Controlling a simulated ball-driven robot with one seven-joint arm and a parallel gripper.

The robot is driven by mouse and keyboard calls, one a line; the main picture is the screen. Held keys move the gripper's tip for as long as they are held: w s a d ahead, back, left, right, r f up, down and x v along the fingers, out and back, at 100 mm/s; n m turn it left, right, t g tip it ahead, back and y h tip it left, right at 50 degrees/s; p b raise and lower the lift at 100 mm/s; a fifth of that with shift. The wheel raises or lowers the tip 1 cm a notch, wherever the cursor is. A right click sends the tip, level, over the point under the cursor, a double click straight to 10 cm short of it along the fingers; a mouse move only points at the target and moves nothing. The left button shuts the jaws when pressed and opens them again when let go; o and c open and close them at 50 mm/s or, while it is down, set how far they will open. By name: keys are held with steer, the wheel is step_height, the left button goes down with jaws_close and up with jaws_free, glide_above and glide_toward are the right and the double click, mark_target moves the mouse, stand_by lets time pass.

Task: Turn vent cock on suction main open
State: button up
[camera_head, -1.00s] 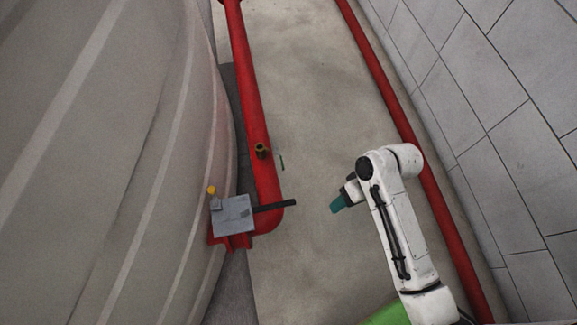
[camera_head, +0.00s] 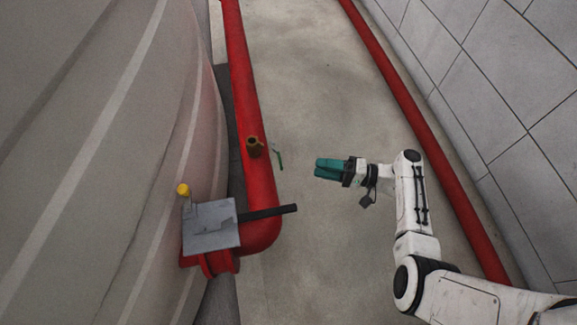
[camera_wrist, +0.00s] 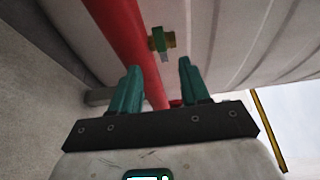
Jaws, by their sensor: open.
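The red suction main (camera_head: 249,101) runs along the foot of the big grey tank. A small brass vent cock (camera_head: 255,147) sits on its side, with a thin green lever (camera_head: 278,157) to its right. In the wrist view the brass cock (camera_wrist: 170,40) and the green lever (camera_wrist: 158,39) show beyond my fingertips, beside the red pipe (camera_wrist: 117,30). My gripper (camera_head: 318,168), with teal fingers, points left towards the cock, apart from it and to its right. In the wrist view my gripper (camera_wrist: 160,68) has its fingers spread, with nothing between them.
A grey box (camera_head: 210,225) with a yellow knob (camera_head: 183,190) and a black bar handle (camera_head: 268,213) stands at the pipe's near end, left of and nearer than my gripper. A second red pipe (camera_head: 400,105) runs along the tiled wall. Concrete floor (camera_head: 315,75) between is clear.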

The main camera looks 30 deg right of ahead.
steer(key=b+x, duration=0.1)
steer(key=x, duration=0.9)
steer(key=shift+a, duration=0.15)
steer(key=shift+c, duration=0.4)
jaws_close()
steer(key=shift+r, duration=0.1)
